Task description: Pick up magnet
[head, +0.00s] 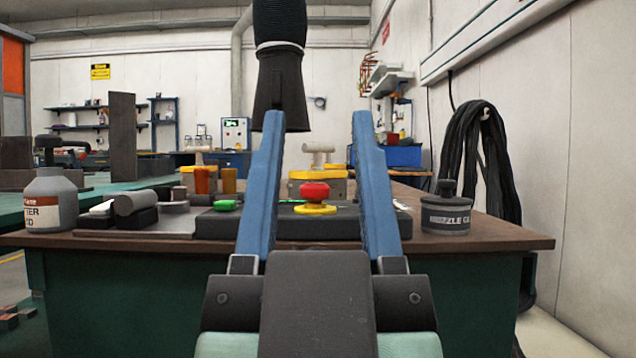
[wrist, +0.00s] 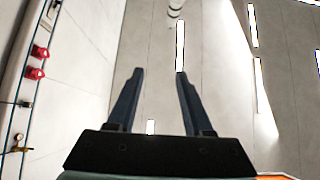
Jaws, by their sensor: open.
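My gripper (head: 319,118) is open and empty, its two blue fingers upright in front of the workbench (head: 490,237). In the wrist view my gripper (wrist: 159,74) shows only walls and ceiling lights beyond its fingers. I cannot tell for sure which thing is the magnet. A yellow-topped block with grey cylinders on it (head: 318,175) stands towards the back of the bench, seen between the fingers. A red and yellow knob (head: 315,196) sits on a dark slab (head: 217,225) nearer the front. My fingers hide parts of the bench top.
A grey bottle (head: 50,203) stands at the left and a dark nozzle jar (head: 446,213) at the right. A grey cylinder (head: 137,201) lies among small items at the left. A black extraction hood (head: 281,75) hangs above. Black hoses (head: 486,150) hang on the right wall.

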